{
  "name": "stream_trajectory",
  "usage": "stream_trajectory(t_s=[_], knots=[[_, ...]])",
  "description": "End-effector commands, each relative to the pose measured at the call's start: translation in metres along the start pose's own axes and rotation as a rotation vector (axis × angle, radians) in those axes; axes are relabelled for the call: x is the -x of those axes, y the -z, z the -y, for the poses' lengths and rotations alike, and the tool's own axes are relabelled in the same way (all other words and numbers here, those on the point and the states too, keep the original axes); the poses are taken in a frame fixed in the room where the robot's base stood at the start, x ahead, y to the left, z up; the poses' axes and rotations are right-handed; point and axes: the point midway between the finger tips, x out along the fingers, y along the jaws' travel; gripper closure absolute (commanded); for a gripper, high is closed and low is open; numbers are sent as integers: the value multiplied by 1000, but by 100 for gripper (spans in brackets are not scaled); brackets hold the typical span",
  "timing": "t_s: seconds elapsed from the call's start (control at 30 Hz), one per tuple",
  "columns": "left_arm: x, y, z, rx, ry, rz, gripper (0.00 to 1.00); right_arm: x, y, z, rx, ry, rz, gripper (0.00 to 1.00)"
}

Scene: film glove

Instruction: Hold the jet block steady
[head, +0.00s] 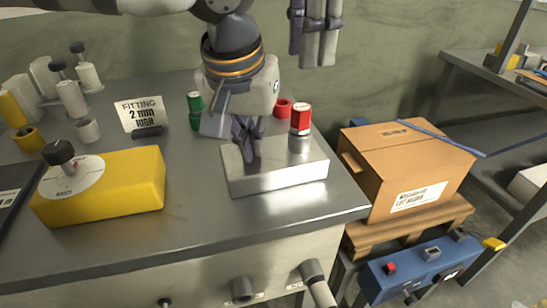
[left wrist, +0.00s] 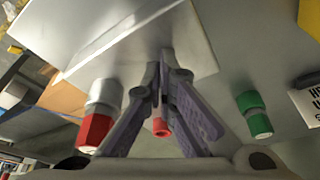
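The jet block, a pale grey metal block (head: 290,178), lies on the bench near its right front corner. It also shows in the left wrist view (left wrist: 135,42). A red-capped metal cylinder (head: 300,120) stands upright at the block's right rear. My left gripper (head: 249,152) points down at the block's top, left of that cylinder. In the left wrist view its fingertips (left wrist: 164,60) are together over the block, with nothing visible between them. Whether they press on it is hard to tell. My right gripper (head: 316,45) hangs high behind the bench, away from the block; its finger gap is unclear.
A green cylinder (head: 195,110) and a red ring (head: 283,108) stand behind the block. A yellow box with a black knob (head: 105,188) and a "FITTING" card (head: 142,112) are to the left. A cardboard box (head: 405,165) sits on a pallet beyond the bench's right edge.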

Motion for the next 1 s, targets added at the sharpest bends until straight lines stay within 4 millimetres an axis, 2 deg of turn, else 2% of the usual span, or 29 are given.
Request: stream_trajectory(t_s=[1.0], knots=[[-6,-3,0,0,-1,7,100,-2,0,0,0,2,-1,67]])
